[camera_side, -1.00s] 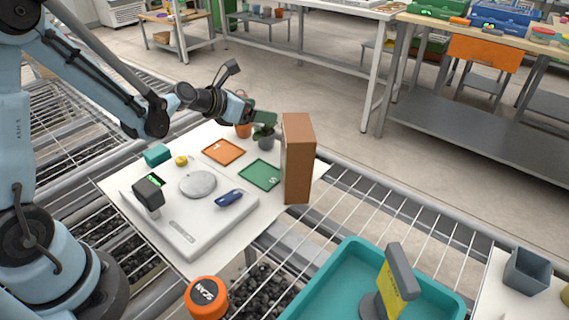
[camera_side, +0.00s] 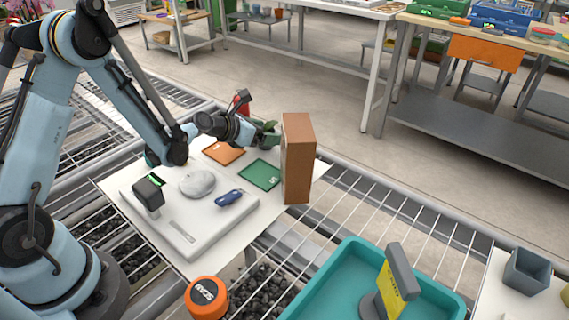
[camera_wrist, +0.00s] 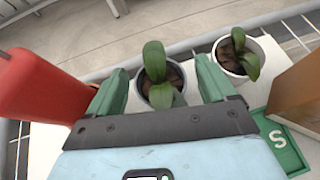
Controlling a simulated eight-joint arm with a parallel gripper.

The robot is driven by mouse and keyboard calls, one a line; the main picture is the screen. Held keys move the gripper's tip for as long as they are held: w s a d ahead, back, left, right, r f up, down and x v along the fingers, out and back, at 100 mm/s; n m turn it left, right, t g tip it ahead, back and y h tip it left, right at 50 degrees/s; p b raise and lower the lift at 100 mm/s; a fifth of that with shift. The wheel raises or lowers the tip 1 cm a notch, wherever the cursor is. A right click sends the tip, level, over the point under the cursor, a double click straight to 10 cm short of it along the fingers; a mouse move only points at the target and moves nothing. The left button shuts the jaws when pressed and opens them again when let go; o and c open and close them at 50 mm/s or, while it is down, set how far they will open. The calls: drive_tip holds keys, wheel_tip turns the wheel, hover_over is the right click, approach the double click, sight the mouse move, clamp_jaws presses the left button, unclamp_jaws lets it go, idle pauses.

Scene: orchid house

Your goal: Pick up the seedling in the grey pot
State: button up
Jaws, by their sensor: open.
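In the wrist view, a seedling (camera_wrist: 154,62) with upright green leaves stands in a pot (camera_wrist: 143,88) that looks grey, its rim partly covered. My gripper (camera_wrist: 162,66) is open, with one green finger on each side of this seedling. I cannot tell whether either finger touches the pot. A second seedling (camera_wrist: 242,50) stands in a whitish pot (camera_wrist: 224,66) to the right, outside the fingers. In the side view my gripper (camera_side: 272,133) is low beside the tall brown box, and it hides most of the pot there.
The brown box (camera_side: 298,160) stands close to the right of my gripper; it also shows in the wrist view (camera_wrist: 300,98). A red object (camera_wrist: 40,88) is close on the left. A green card (camera_side: 260,175) and an orange card (camera_side: 224,151) lie flat nearby. A white scale (camera_side: 185,228) is in front.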

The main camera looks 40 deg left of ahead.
drive_tip(key=shift+w+f, duration=0.1)
drive_tip(key=shift+w, duration=0.05)
drive_tip(key=c, duration=1.1)
